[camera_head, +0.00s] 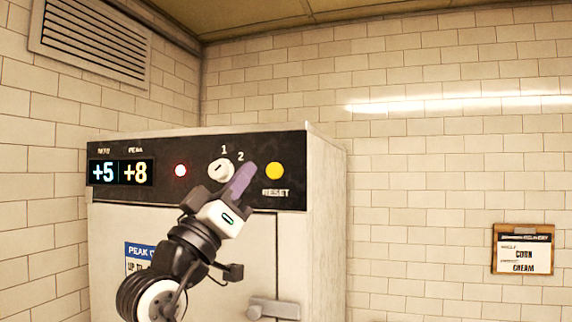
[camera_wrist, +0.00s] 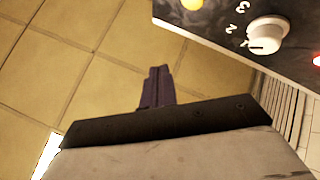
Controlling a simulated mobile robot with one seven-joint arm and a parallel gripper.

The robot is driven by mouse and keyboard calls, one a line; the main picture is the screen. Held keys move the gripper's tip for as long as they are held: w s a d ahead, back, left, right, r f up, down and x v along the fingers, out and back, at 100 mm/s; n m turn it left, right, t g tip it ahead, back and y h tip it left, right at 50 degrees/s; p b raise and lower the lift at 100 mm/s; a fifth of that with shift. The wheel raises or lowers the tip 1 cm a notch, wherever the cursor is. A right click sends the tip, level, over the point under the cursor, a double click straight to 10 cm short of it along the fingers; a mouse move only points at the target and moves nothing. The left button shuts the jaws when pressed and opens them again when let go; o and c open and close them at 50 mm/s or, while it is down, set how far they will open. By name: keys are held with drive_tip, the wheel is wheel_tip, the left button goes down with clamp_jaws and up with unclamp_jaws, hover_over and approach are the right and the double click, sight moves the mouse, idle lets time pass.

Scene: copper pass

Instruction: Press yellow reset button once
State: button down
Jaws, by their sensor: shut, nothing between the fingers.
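The yellow reset button (camera_head: 275,171) is round and sits at the right of the black control panel, above the word RESET. It also shows cut off at the top edge of the wrist view (camera_wrist: 192,4). My gripper (camera_head: 246,170) is shut and empty, with purple fingers pointing up and to the right. In the head view its tips appear just left of the button, apart from it in the picture. The depth between tips and panel cannot be told. The shut fingers also show in the wrist view (camera_wrist: 157,75).
A white numbered dial (camera_head: 221,170) and a lit red lamp (camera_head: 180,170) are left of the button. Displays (camera_head: 121,172) read +5 and +8. A latch handle (camera_head: 273,308) sticks out below. A clipboard (camera_head: 523,250) hangs on the right wall. Space right of the cabinet looks clear.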

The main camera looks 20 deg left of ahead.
idle(0.3)
drive_tip(key=shift+w, duration=0.15)
drive_tip(key=p, duration=0.1)
approach(276, 164)
drive_tip(key=shift+s+r+x, duration=0.15)
drive_tip(key=shift+x, duration=0.7)
drive_tip(key=shift+s+r+x, duration=0.1)
drive_tip(key=shift+s+x, duration=0.05)
drive_tip(key=shift+x, duration=0.75)
drive_tip(key=shift+s+r+x, duration=0.15)
drive_tip(key=shift+x, duration=0.7)
drive_tip(key=shift+d, duration=0.15)
drive_tip(key=shift+w, duration=0.45)
drive_tip(key=shift+w, duration=0.45)
idle(0.6)
drive_tip(key=shift+s, duration=0.9)
